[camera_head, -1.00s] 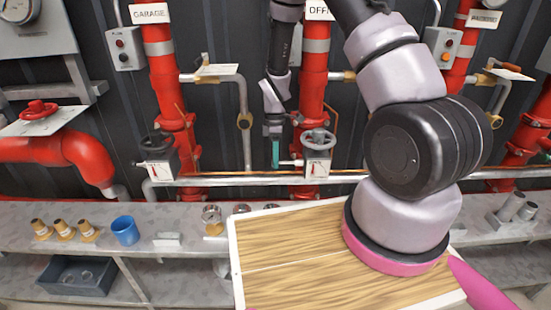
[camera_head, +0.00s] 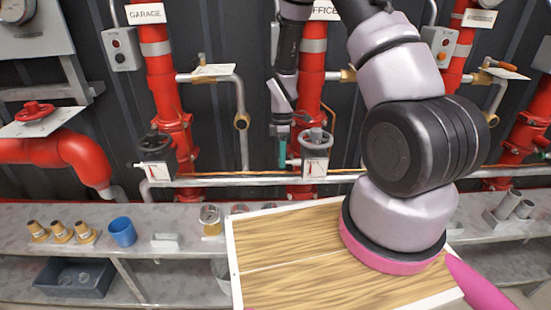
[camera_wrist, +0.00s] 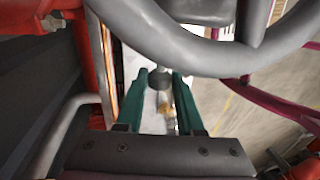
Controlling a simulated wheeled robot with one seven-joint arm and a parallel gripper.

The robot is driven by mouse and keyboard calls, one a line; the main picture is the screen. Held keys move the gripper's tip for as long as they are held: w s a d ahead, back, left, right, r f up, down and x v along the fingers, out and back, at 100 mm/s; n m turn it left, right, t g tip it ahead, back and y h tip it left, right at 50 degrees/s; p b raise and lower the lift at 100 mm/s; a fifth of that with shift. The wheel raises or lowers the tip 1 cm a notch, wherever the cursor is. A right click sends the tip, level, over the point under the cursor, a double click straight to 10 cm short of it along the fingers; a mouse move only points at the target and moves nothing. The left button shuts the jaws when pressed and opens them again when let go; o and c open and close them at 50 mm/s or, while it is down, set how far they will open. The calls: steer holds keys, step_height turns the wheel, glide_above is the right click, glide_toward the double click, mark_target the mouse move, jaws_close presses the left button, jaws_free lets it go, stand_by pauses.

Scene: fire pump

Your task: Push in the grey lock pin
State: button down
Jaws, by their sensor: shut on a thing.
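The valve body (camera_head: 315,149) with a grey handwheel and a white gauge plate stands on the middle red pipe, under the OFFICE sign. The grey lock pin (camera_head: 294,162) sticks out of its left side, and only a short length shows. My gripper (camera_head: 283,155) has teal fingers and is at the pin's outer end, just left of the valve body. In the wrist view the fingers stand on both sides of the pin's dark grey knob (camera_wrist: 160,79), shut on it. The exact finger contact is partly hidden. The large grey handwheel rim (camera_wrist: 190,45) crosses the wrist view close by.
Red pipes stand left (camera_head: 165,90) and right of the valve. A horizontal grey pipe (camera_head: 235,181) runs below it. A wooden board (camera_head: 285,270) lies in front under my arm. The metal shelf holds a blue cup (camera_head: 122,232) and several brass fittings.

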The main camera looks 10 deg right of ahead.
steer(key=c, duration=0.5)
jaws_free()
steer(key=shift+d, duration=0.25)
step_height(320, 180, up, 10)
